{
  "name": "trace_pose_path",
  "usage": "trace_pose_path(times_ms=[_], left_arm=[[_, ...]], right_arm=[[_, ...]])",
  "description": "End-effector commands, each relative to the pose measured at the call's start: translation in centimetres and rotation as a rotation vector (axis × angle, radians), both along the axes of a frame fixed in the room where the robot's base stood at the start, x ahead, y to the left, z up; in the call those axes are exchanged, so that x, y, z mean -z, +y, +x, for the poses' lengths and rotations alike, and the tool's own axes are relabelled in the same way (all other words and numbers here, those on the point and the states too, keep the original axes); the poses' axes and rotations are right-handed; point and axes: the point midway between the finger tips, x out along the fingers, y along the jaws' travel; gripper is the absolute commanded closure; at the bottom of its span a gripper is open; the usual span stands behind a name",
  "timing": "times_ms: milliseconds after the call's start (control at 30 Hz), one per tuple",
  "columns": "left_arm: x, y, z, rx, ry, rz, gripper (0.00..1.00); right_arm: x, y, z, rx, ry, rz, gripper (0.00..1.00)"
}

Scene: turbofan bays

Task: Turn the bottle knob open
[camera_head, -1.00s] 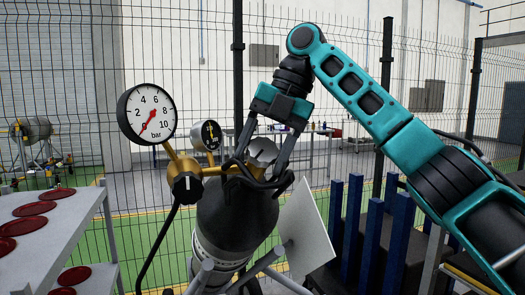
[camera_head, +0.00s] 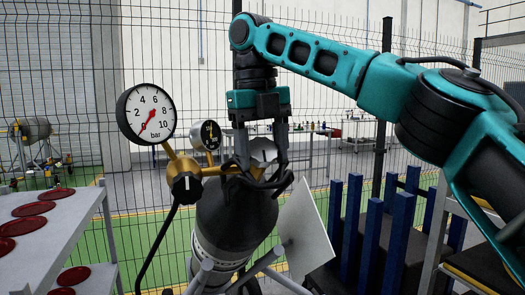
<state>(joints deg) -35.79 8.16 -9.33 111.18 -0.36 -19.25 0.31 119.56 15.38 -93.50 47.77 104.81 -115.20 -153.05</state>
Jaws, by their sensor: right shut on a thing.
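A dark grey gas bottle (camera_head: 236,222) stands in the middle, slightly tilted in the picture. Its silver-grey knob (camera_head: 262,150) is at the top, partly hidden by my gripper's fingers. My right gripper (camera_head: 262,176) points straight down over the bottle top, its fingers on either side of the knob and shut on it. A brass regulator (camera_head: 184,164) with a black knob (camera_head: 186,187) joins the bottle's left side. It carries a large gauge (camera_head: 146,114) and a smaller gauge (camera_head: 206,135). My left gripper is not in view.
A white shelf (camera_head: 62,238) with red discs stands at the left. A white panel (camera_head: 305,232) and a rack of blue posts (camera_head: 374,225) are right of the bottle. A wire fence (camera_head: 330,80) runs behind.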

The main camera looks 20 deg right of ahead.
Motion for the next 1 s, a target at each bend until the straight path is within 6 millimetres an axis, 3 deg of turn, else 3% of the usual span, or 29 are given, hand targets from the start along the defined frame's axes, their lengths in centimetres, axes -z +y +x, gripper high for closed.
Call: trace_pose_path(times_ms=[533,567,600,767,1000], left_arm=[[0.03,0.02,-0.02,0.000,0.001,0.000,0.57],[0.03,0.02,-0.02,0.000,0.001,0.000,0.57],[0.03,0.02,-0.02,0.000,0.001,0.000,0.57],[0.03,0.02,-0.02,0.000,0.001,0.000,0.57],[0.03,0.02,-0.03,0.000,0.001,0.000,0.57]], right_arm=[[0.05,-0.02,0.05,-0.017,-0.003,-0.019,0.68],[0.06,-0.02,0.05,-0.017,-0.003,-0.019,0.35],[0.06,-0.02,0.05,-0.017,-0.003,-0.018,0.31],[0.05,-0.01,0.04,-0.017,-0.002,-0.018,0.16],[0.04,0.00,0.02,-0.017,-0.001,-0.018,0.16]])
